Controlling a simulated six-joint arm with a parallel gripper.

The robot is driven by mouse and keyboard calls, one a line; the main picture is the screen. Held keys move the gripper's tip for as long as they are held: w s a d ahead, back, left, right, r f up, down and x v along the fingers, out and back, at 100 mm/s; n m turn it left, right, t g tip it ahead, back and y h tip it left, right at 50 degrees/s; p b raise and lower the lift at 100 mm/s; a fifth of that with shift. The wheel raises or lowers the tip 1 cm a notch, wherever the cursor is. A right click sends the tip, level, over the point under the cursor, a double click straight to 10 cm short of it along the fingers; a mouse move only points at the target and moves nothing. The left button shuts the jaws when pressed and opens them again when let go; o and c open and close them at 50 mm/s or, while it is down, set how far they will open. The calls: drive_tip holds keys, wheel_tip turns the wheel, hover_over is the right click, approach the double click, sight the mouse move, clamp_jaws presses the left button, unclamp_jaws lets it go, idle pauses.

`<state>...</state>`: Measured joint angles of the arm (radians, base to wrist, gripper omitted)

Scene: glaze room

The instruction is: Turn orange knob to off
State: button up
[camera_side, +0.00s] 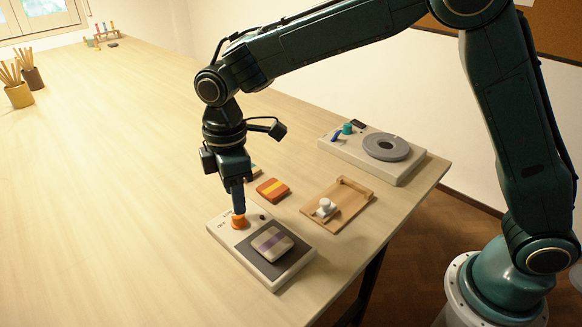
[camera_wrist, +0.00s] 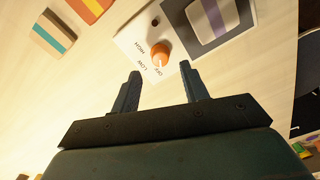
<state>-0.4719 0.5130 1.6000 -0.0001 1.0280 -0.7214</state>
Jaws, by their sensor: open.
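The orange knob (camera_side: 239,222) sits on a white device (camera_side: 273,283) at the near part of the table. In the wrist view the orange knob (camera_wrist: 160,53) has a pale mark on its side toward the printed OFF; LOW and HIGH are printed around it. I cannot tell its exact setting. My gripper (camera_side: 238,209) points down at the knob, and its fingers overlap the knob's top in the side view. In the wrist view my gripper (camera_wrist: 160,71) is open and empty, with the knob beyond and between the fingertips. Contact cannot be told.
A striped block (camera_side: 272,243) lies on the device's dark plate. An orange-yellow block (camera_side: 272,189) lies behind it. A wooden tray (camera_side: 352,207) with a white item and a device with a grey disc (camera_side: 386,147) stand right.

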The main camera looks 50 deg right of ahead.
wheel_tip(320, 180, up, 9)
idle(0.4)
drive_tip(key=shift+r, duration=0.1)
drive_tip(key=s+d+r+m+t, duration=0.1)
drive_tip(key=s+d+r+m, duration=0.2)
drive_tip(key=s+d, duration=0.35)
drive_tip(key=s+d+r+m+t, duration=0.2)
drive_tip(key=s+d+r+m, duration=0.25)
drive_tip(key=d, duration=0.35)
drive_tip(key=s+d+f+m+t, duration=0.1)
drive_tip(key=s+d+f+m, duration=0.1)
drive_tip(key=s, duration=0.5)
drive_tip(key=s+d+f+m+t, duration=0.1)
drive_tip(key=s+d+f+m, duration=0.2)
drive_tip(key=s, duration=0.4)
drive_tip(key=d+m, duration=0.1)
drive_tip(key=d, duration=0.1)
drive_tip(key=shift+s+d+t, duration=0.3)
drive_tip(key=shift+d, duration=0.05)
